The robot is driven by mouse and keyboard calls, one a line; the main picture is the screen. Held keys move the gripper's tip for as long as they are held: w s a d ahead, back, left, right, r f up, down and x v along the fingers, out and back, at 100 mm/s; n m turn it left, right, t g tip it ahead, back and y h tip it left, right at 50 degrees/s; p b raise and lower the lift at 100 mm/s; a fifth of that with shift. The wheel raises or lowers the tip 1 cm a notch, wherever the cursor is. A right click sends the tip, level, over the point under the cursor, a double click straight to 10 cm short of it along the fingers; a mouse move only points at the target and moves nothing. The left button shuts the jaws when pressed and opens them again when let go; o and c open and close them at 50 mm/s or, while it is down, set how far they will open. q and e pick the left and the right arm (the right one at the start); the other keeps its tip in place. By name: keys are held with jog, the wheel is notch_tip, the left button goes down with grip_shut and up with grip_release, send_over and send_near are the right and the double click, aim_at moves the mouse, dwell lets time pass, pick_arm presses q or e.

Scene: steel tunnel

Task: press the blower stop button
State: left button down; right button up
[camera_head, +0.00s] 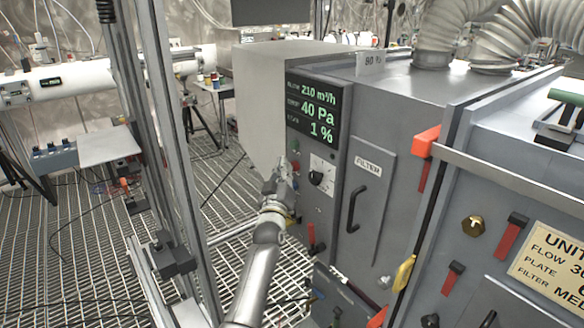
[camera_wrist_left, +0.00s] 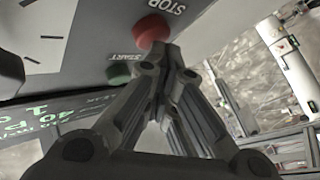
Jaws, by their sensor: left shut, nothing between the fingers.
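The red stop button (camera_wrist_left: 152,28), a round cap beside the word STOP, is on the grey panel at the top of the left wrist view. The green start button (camera_wrist_left: 118,73) is beside it, next to the word START. My left gripper (camera_wrist_left: 165,55) is shut and empty, its fingertips at the edge of the red button in that view; I cannot tell whether they touch it. In the head view my left gripper (camera_head: 281,176) is in front of the cabinet's panel, below the display, and largely hides the red button. My right gripper is not in view.
The display (camera_head: 318,110) reads 210 m³/h, 40 Pa and 1 %. A dial (camera_head: 317,178) is right of my gripper, near a filter door with a black handle (camera_head: 355,208). A metal post (camera_head: 165,130) stands at left. Open grating floor lies left of the cabinet.

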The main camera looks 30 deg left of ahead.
pick_arm(q)
jog(key=s+a+p, duration=0.2)
jog(key=s+p, duration=0.1)
jog(key=s, duration=0.2)
jog(key=shift+s+a, duration=0.15)
jog(key=shift+s, duration=0.15)
jog(key=shift+f, duration=0.1)
dwell(0.8)
